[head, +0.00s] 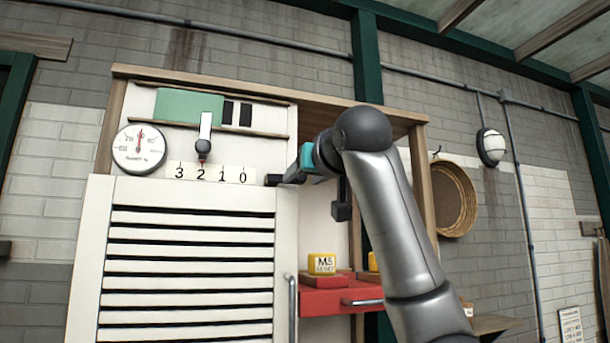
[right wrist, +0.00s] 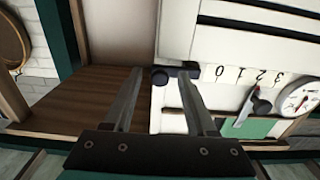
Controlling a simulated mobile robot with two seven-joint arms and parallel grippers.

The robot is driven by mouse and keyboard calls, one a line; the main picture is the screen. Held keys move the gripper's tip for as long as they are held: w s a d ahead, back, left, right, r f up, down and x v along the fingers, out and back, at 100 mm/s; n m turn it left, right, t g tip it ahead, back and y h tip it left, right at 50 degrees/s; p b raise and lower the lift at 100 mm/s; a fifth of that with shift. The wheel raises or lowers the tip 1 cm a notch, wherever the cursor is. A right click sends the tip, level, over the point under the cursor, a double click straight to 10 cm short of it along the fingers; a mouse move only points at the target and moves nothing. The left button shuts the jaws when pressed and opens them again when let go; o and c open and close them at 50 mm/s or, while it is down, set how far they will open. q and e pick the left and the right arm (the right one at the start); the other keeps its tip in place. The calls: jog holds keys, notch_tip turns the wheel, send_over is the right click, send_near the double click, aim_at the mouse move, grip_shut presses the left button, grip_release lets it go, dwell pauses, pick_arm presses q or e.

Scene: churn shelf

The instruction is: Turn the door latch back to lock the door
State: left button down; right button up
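The door latch (head: 272,180) is a small dark piece at the upper right corner of the white slatted door (head: 190,250). In the right wrist view, which is turned over, the latch (right wrist: 160,76) shows as a dark bar lying sideways with a rounded end. My right gripper (head: 286,177) is at the latch. In its wrist view the two fingers (right wrist: 160,74) are apart, with the latch's rounded end between their tips and one tip overlapping the bar. I cannot tell whether they touch it. My left gripper is not in view.
Above the door are a round dial (head: 139,149), a lever with a black knob (head: 204,140) and a number strip (head: 212,173). A red drawer (head: 335,301) bearing a yellow block (head: 322,263) stands right of the door. A wooden cabinet side borders the gripper.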

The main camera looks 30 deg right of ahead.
grip_shut()
